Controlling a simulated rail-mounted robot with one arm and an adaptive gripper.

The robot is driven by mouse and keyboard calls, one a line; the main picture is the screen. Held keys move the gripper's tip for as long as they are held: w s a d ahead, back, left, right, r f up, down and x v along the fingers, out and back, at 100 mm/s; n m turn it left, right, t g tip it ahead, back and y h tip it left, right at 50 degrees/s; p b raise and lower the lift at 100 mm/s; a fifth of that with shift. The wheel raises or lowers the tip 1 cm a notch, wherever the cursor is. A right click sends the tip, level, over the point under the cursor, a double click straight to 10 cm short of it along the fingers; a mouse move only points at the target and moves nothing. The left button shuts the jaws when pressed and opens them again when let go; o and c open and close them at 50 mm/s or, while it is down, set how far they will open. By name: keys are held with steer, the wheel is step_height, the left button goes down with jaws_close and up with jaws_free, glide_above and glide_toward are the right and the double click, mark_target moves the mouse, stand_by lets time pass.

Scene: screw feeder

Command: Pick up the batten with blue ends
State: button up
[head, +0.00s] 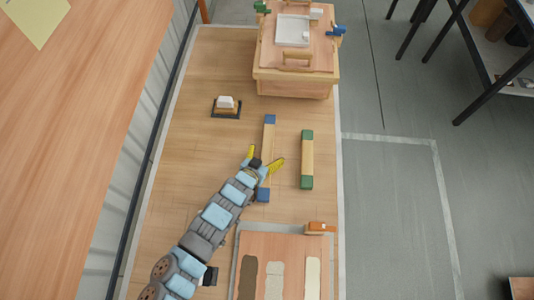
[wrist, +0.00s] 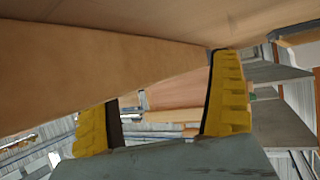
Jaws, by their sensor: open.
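The batten with blue ends (head: 268,138) lies lengthwise on the wooden worktable, pale wood with a blue block at each end. My gripper (head: 264,160) is over its middle in the head view, with one yellow finger on each side of it as seen from above. The arm hides part of the batten's lower half. In the wrist view my gripper (wrist: 158,115) is open, its yellow fingers wide apart. A broad wooden surface fills the top of that view; I cannot tell whether any of it is the batten, or whether the fingers touch it.
A batten with green ends (head: 307,158) lies parallel to the right. A wooden box (head: 292,88) stands at the far end. A small black-and-white device (head: 226,107) sits left. A board with colored strips (head: 285,243) and an orange-topped block (head: 320,227) are near.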

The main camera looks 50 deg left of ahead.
steer(key=shift+w+f, duration=0.1)
steer(key=shift+w, duration=0.25)
steer(key=c, duration=1.6)
steer(key=shift+a, duration=0.1)
